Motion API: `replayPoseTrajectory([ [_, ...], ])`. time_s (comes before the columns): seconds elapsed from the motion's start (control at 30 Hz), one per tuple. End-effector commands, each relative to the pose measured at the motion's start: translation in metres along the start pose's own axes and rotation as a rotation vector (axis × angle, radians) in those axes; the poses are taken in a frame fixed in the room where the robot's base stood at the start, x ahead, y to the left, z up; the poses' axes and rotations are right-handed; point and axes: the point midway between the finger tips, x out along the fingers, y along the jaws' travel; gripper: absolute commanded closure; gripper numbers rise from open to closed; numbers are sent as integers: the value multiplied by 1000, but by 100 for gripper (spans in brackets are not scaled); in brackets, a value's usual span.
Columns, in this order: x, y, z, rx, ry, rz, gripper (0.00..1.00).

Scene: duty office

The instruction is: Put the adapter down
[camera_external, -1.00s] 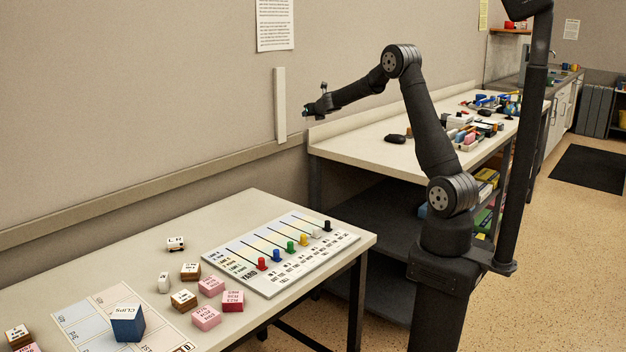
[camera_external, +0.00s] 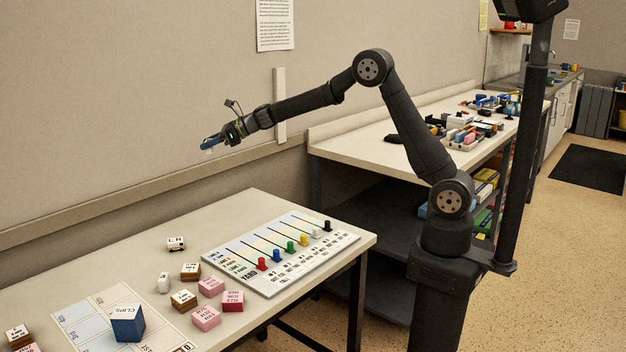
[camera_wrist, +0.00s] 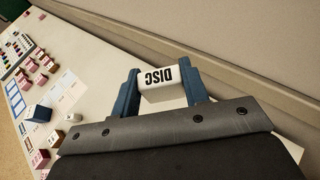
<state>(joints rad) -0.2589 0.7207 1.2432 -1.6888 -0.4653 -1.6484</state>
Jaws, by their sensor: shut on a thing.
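My gripper (camera_external: 213,142) is held up in the air near the back wall, above and beyond the near table. In the wrist view its two blue fingers (camera_wrist: 162,85) are shut on a white block marked DISC (camera_wrist: 165,76), one finger on each side. The lettering appears upside down. Nothing in view is clearly labelled as an adapter, so I cannot tell whether the held block is it.
The near table (camera_external: 222,208) carries a board with coloured pegs (camera_external: 280,255), a sectioned sheet (camera_external: 88,318), a blue CLIPS block (camera_external: 128,322) and several small white, brown and pink blocks. Bare tabletop lies along its wall side. A cluttered bench (camera_external: 345,137) stands behind.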

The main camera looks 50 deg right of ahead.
Motion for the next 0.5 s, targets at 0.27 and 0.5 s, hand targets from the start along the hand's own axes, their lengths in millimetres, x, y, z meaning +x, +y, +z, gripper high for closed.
replayPoseTrajectory([
  [0.27,26,114,12,-103,-6,241,80],
  [0.5,32,168,15,-153,-8,357,80],
])
